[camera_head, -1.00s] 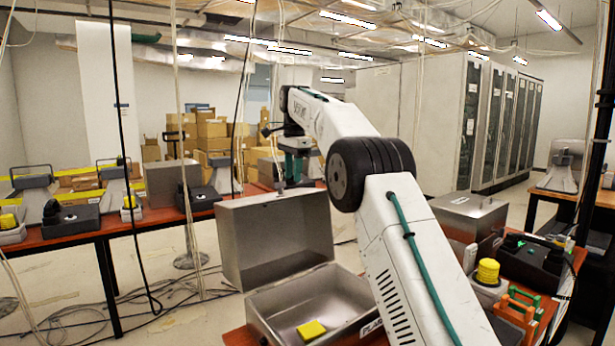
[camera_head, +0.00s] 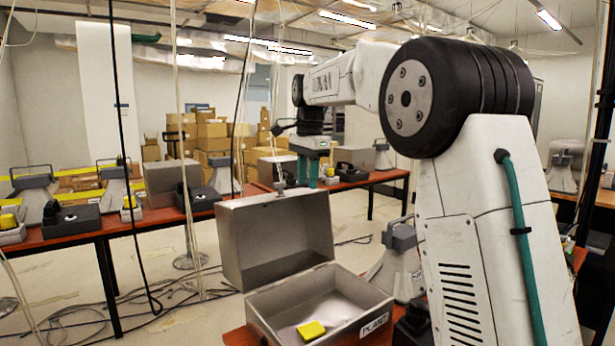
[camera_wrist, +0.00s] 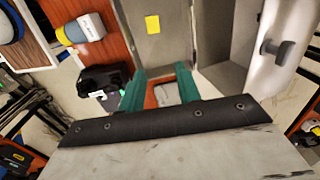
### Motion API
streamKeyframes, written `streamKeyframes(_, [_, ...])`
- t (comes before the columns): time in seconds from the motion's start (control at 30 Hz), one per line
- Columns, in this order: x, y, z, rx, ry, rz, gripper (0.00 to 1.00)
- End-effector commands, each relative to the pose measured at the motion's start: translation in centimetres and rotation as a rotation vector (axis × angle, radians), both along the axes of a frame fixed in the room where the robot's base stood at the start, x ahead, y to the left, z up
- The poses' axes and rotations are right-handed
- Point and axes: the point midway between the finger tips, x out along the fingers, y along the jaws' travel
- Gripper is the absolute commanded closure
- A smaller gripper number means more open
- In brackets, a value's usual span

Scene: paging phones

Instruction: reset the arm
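My arm (camera_head: 480,190) rises at the right of the head view and reaches left over its black elbow joint. My gripper (camera_head: 308,182) hangs at its end with green fingers pointing down, above and behind the open metal box. In the wrist view my gripper (camera_wrist: 161,72) has its two green fingers apart, with nothing between them. The open metal box (camera_head: 262,318) has its lid (camera_head: 275,240) raised. A yellow block (camera_head: 311,330) lies inside on the box floor; it also shows in the wrist view (camera_wrist: 152,24).
A long red-topped table (camera_head: 150,222) with black devices stands at the left and back. A grey device with a handle (camera_head: 398,262) stands right of the box, partly hidden by my arm. Cables hang from the ceiling, one dark cable (camera_head: 128,180) at left. Cardboard boxes (camera_head: 210,135) are stacked behind.

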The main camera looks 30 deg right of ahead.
Motion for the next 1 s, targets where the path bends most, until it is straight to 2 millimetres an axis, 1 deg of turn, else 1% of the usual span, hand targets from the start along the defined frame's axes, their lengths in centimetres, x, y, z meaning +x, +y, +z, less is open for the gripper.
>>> streamKeyframes(0.47, [0.0, 0.0, 0.0, 0.000, 0.000, 0.001, 0.67])
streamKeyframes(0.57, [0.0, 0.0, 0.0, -0.002, -0.001, 0.028, 0.67])
streamKeyframes(0.63, [0.1, 0.0, 0.0, -0.007, -0.008, 0.078, 0.67])
streamKeyframes(0.67, [0.2, 0.0, -0.1, -0.009, -0.010, 0.107, 0.67])
streamKeyframes(0.73, [-0.1, 0.0, -1.7, -0.011, 0.009, 0.193, 0.67])
streamKeyframes(0.77, [-0.4, 0.0, -2.6, -0.010, 0.020, 0.234, 0.67])
streamKeyframes(0.8, [-1.2, 0.1, -3.5, -0.010, 0.034, 0.296, 0.67])
streamKeyframes(0.87, [-2.9, 0.5, -4.5, -0.010, 0.046, 0.394, 0.67])
streamKeyframes(0.97, [-6.2, 1.4, -5.6, -0.011, 0.060, 0.548, 0.67])
streamKeyframes(1.0, [-7.6, 1.8, -6.0, -0.012, 0.065, 0.606, 0.67])
